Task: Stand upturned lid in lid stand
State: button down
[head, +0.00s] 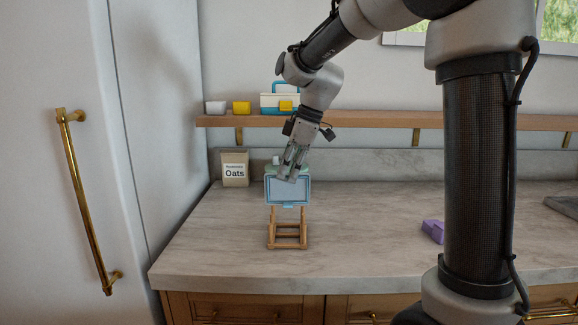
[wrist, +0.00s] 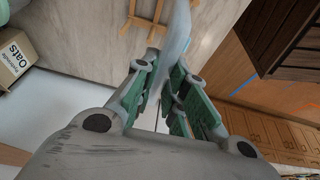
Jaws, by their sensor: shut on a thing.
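My gripper (head: 291,173) is shut on the lid (head: 287,191), a light blue rectangular panel with a small tab at its bottom edge. The lid is held on edge, its broad face toward the head camera. The wooden lid stand (head: 287,241) is on the counter, just below the lid in the head view. I cannot tell whether the lid's lower edge touches the stand. In the wrist view the lid (wrist: 179,35) shows edge-on between my fingers (wrist: 160,95), and part of the stand (wrist: 146,20) shows beside it.
An oats box (head: 235,169) stands at the back left of the counter (head: 365,225). A pale green thing behind the lid is mostly hidden. A purple block (head: 433,231) lies to the right. A shelf (head: 370,120) with several small items runs along the wall. The counter between stand and purple block is clear.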

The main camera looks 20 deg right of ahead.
aim_at(302, 173)
jog(key=shift+f, duration=1.75)
jog(key=shift+f, duration=3.3)
jog(key=c, duration=1.4)
grip_release()
jog(key=shift+o, duration=0.2)
jog(key=v, duration=1.2)
jog(key=shift+s+d, duration=0.1)
jog(key=shift+m, duration=0.8)
jog(key=s+d+f+m+t+h, duration=0.1)
jog(key=s+d+m, duration=0.2)
jog(key=s, duration=0.5)
jog(key=s+d+f+m+t+h, duration=0.1)
jog(key=s+d+m, duration=0.3)
jog(key=s, duration=0.4)
jog(key=s+d+f+m+t+h, duration=0.1)
jog(key=s+d+m, duration=0.2)
jog(key=s+m, duration=0.2)
jog(key=s, duration=0.3)
jog(key=shift+s+d+m, duration=0.4)
